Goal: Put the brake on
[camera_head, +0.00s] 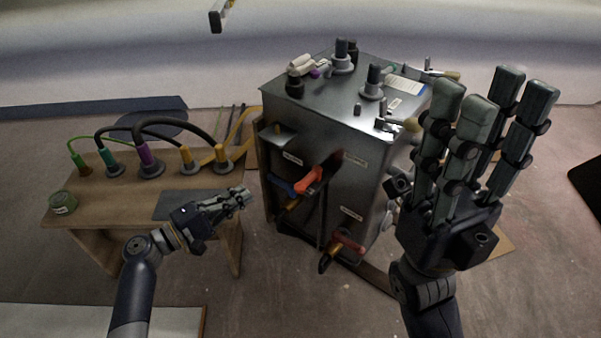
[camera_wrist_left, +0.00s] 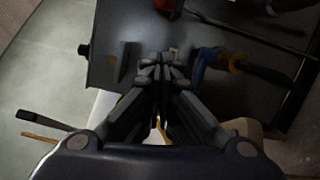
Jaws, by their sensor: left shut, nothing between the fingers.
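A grey metal box (camera_head: 340,130) carries several levers on its front. One lever has an orange-red handle (camera_head: 310,180), one has a blue handle (camera_head: 280,185), and a red one (camera_head: 347,241) sits lower down. The labels are too small to read, so I cannot tell which lever is the brake. My left gripper (camera_head: 243,196) is shut and empty, left of the blue handle and apart from it. In the left wrist view its fingertips (camera_wrist_left: 162,64) point at the box front, with the blue handle (camera_wrist_left: 204,64) to their right. My right gripper (camera_head: 492,95) is open and raised, in front of the box's right side.
A wooden bench (camera_head: 100,190) with several cable plugs stands left of the box, and a green round tin (camera_head: 62,202) is on it. Knobs, a brush and small parts crowd the box top (camera_head: 335,95). The floor (camera_head: 265,290) in front is mostly clear.

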